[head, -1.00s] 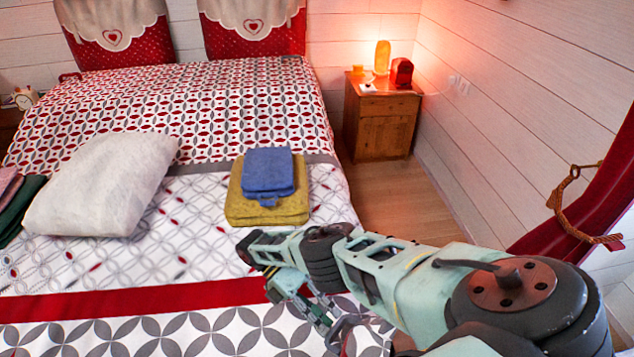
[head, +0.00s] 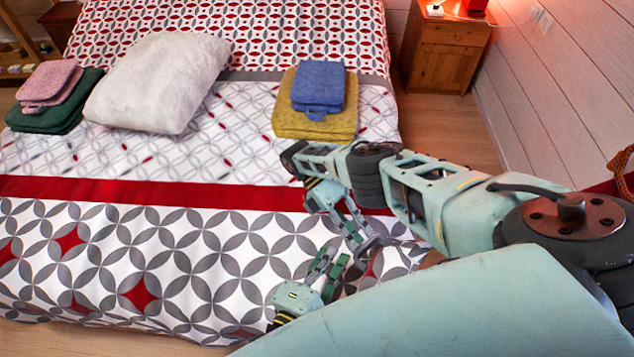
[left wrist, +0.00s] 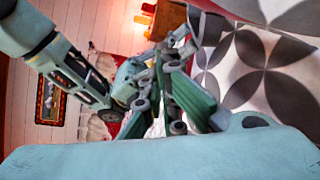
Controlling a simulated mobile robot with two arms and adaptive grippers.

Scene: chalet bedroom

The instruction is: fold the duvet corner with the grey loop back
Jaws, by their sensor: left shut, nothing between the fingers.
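The patterned duvet (head: 215,255) covers the bed. Its near right corner lies around the right gripper, largely hidden by my arms. A grey curved piece, likely the grey loop (head: 374,244), shows at the tips of my right gripper (head: 358,232); I cannot tell whether the fingers hold it. My left gripper (head: 328,268) is shut and empty, low at the bed's near side, just left of and below the right gripper. In the left wrist view the left gripper's green fingers (left wrist: 178,108) overlap the right gripper, with the grey-patterned duvet (left wrist: 260,70) at right.
A blue folded towel (head: 319,86) lies on a yellow one (head: 290,122). A white pillow (head: 158,85) and pink (head: 50,84) and green (head: 52,112) towels lie further left. A wooden nightstand (head: 445,52) stands by the right wall. The duvet's near left is clear.

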